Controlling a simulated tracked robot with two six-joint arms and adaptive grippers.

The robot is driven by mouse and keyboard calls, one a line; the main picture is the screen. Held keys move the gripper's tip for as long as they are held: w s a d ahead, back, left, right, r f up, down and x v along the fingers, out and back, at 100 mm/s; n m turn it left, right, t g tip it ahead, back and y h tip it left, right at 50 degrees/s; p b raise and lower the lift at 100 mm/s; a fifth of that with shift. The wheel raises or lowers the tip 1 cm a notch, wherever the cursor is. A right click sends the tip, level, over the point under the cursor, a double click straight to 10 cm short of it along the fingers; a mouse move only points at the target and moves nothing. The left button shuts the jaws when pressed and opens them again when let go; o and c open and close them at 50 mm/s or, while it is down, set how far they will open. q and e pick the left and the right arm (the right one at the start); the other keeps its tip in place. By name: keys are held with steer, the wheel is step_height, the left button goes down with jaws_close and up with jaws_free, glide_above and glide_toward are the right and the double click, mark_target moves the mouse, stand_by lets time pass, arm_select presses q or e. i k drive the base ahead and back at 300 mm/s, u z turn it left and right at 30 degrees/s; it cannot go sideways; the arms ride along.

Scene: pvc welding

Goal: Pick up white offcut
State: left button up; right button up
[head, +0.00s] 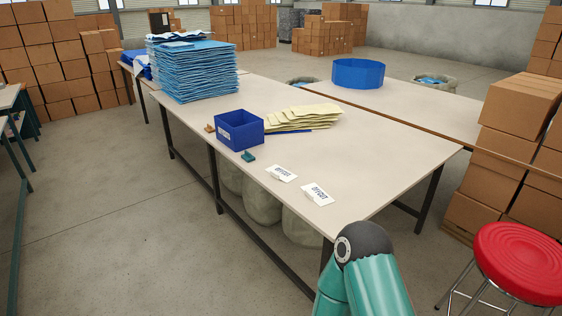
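Two small white pieces with dark lettering lie near the front edge of the long table, the left white piece (282,173) and the right white piece (317,194). The lettering is too small to read surely, and I cannot tell which is the white offcut, or whether they are labels. A blue open box (239,131) with a white label stands farther back on the table. Neither gripper shows in the head view. Only a teal arm link of mine with a dark joint rises at the bottom right.
The pale table (365,165) is bare on its right half. Yellow sheets (300,118), a small teal object (248,156) and a small brown object (210,128) lie around the box. A tall blue stack (195,72) stands behind. A red stool (520,260) and cartons (485,185) stand right.

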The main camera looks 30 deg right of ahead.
mark_target(276, 171)
steer(key=z, duration=0.25)
steer(key=i, duration=1.45)
steer(key=z, duration=0.4)
steer(key=i, duration=0.55)
steer(key=z, duration=0.1)
